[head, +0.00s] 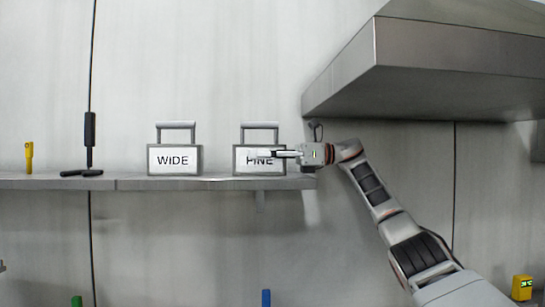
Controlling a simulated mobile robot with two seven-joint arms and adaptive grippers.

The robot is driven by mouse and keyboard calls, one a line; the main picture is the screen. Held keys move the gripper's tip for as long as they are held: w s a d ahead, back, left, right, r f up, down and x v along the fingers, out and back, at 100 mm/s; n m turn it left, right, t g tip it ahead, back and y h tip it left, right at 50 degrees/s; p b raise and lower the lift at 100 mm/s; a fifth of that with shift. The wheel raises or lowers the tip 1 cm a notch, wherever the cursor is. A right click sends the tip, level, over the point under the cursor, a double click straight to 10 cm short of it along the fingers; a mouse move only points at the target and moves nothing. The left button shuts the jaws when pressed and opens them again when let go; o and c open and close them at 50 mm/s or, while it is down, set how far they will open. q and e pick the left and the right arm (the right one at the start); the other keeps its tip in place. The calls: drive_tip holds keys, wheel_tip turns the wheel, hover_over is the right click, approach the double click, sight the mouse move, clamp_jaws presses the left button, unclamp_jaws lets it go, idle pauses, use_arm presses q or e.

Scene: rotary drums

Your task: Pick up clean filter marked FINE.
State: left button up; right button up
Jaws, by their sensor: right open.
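The filter marked FINE (240,168) stands upright on the grey wall shelf. It is a white box with a grey frame and a grey handle on top. My right gripper (272,154) is in front of its label and covers part of the lettering. The gripper is open, level and points left, below the handle. I cannot tell whether it touches the box. My left gripper is not in view.
A like filter marked WIDE (174,160) stands to the left on the shelf (130,184). A black tool (90,145) and a yellow item (29,158) stand farther left. A large grey hood (430,70) overhangs my right arm. A yellow device (522,288) is at lower right.

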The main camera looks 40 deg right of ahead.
drive_tip(key=shift+x, duration=0.9)
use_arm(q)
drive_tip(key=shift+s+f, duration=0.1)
use_arm(e)
drive_tip(key=c, duration=1.4)
drive_tip(key=shift+o, duration=0.2)
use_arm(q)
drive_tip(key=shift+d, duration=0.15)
use_arm(e)
drive_tip(key=shift+a, duration=0.1)
